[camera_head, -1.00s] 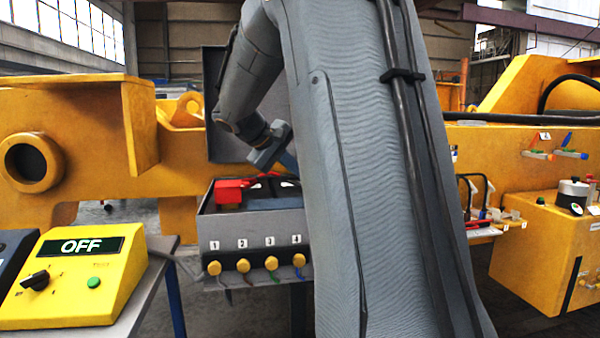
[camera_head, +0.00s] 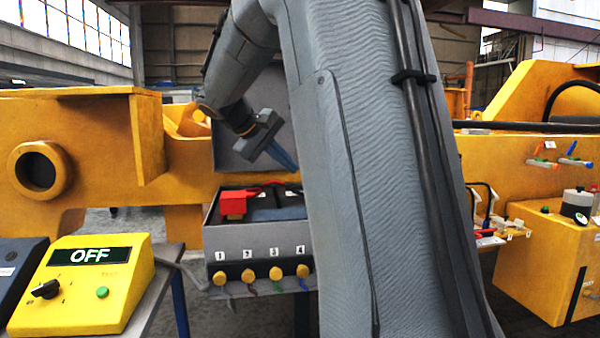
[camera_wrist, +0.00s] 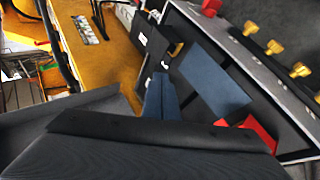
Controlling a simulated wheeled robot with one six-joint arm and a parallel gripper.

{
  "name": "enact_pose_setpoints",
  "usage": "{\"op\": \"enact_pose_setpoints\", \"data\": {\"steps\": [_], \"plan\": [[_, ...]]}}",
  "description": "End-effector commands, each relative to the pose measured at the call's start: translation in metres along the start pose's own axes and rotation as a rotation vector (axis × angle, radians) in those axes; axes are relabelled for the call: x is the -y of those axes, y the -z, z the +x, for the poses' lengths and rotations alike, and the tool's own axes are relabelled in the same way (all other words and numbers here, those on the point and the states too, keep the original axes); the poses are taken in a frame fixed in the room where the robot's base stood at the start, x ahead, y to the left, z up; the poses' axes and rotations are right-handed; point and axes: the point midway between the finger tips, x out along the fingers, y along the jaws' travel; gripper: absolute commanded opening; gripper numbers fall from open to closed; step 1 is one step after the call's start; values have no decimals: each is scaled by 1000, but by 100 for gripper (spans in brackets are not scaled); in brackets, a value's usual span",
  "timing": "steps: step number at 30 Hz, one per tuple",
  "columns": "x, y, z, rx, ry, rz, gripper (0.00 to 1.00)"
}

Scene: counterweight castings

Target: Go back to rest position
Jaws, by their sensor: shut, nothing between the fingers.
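My gripper (camera_head: 284,157) is at the end of my raised arm, in the middle of the body camera view. Its blue fingers are together with nothing between them, and they point down and right above an open grey box (camera_head: 262,239). In the wrist view the blue fingers (camera_wrist: 161,98) also show side by side, over the box's dark interior. The box holds a red block (camera_head: 233,203) at its left and a blue-grey flat part (camera_head: 285,213). My arm hides the right part of the box.
The box front has several yellow knobs (camera_head: 248,276). A yellow control unit (camera_head: 82,283) reading OFF stands on a table at lower left. Yellow machinery (camera_head: 90,130) spans the back. A yellow cabinet (camera_head: 545,255) stands at right.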

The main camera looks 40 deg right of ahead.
Motion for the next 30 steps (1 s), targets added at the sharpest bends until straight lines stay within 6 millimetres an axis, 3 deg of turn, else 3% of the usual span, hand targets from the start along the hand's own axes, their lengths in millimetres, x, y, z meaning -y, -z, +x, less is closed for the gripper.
{"op": "enact_pose_setpoints", "data": {"steps": [3, 9, 21, 23, 26, 30], "plan": [[10, 3, -23, -4, -1, 0, 0], [18, 4, -48, -2, -1, 0, 0], [28, 1, -54, -1, 15, -9, 0], [42, -3, -49, -2, 44, -26, 0], [86, -17, -37, -6, 132, -73, 0], [171, -55, -19, -7, 310, -138, 0]]}}
